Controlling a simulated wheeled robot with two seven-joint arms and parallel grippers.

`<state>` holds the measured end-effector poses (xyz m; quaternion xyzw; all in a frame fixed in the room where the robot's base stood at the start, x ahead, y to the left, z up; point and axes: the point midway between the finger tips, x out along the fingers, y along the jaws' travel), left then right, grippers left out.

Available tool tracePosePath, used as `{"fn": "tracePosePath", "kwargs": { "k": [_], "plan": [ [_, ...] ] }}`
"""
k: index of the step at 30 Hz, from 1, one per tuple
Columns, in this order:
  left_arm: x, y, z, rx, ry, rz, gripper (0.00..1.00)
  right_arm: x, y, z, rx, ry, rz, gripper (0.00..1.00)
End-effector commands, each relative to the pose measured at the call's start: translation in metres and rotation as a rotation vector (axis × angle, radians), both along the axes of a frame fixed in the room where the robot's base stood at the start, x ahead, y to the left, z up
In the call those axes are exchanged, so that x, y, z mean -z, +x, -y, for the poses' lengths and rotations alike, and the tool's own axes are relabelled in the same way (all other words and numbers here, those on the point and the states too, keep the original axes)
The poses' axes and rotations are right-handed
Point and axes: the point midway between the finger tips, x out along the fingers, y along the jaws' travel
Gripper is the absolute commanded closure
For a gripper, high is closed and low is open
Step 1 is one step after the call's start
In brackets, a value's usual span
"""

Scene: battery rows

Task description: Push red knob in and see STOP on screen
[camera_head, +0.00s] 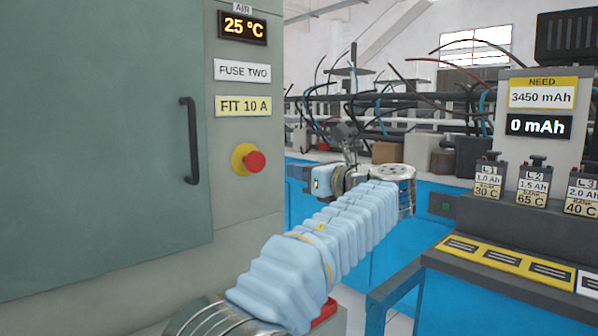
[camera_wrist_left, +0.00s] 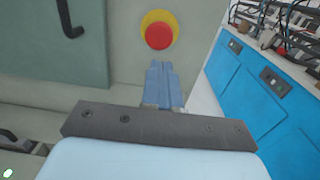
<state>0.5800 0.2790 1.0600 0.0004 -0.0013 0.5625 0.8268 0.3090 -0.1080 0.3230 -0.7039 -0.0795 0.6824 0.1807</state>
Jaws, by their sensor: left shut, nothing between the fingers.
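The red knob (camera_head: 254,162) sits on a yellow round base on the grey cabinet panel, below the FIT 10 A label. It also shows in the left wrist view (camera_wrist_left: 158,36), just beyond my fingertips. My left gripper (camera_head: 291,171) is to the right of the knob in the head view, with a gap between them. Its blue fingers (camera_wrist_left: 166,66) are shut with nothing between them and point toward the knob. The small screen (camera_head: 243,27) above reads 25 °C. The dark screen (camera_head: 538,126) at right reads 0 mAh. My right gripper is not in view.
The cabinet door (camera_head: 100,130) with a dark vertical handle (camera_head: 190,140) is left of the knob. At right, a bench holds several labelled batteries (camera_head: 532,186) and yellow slots (camera_head: 505,260). Blue cabinets (camera_head: 385,245) and cables stand behind my arm.

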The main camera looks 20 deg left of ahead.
Motion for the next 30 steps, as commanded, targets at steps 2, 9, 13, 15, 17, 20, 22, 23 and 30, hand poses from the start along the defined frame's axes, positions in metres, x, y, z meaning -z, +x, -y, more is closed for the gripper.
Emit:
{"fn": "tracePosePath", "kwargs": {
  "k": [2, 9, 13, 15, 17, 20, 22, 23, 30],
  "plan": [
    [0.000, 0.006, -0.018, -0.004, -0.001, 0.000, 1.00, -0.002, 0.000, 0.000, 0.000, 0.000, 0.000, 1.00],
    [-0.001, 0.024, -0.064, -0.004, 0.000, -0.001, 1.00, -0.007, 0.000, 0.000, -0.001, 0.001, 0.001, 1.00],
    [-0.001, 0.032, -0.083, -0.003, 0.001, -0.002, 1.00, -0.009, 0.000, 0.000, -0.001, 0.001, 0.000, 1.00],
    [-0.001, 0.035, -0.090, -0.002, 0.001, -0.002, 1.00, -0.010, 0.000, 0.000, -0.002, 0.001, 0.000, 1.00],
    [-0.001, 0.037, -0.094, -0.001, 0.000, -0.001, 1.00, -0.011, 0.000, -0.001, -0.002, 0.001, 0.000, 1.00],
    [0.000, 0.039, -0.098, 0.000, 0.000, -0.001, 1.00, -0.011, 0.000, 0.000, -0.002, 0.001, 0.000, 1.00],
    [0.000, 0.039, -0.099, 0.001, 0.000, -0.001, 1.00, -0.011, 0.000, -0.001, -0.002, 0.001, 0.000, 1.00],
    [0.000, 0.040, -0.099, 0.001, 0.000, -0.001, 1.00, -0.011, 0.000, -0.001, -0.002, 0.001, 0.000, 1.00],
    [0.000, 0.039, -0.099, 0.001, 0.000, -0.001, 1.00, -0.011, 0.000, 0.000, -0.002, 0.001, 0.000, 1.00]
  ]
}}
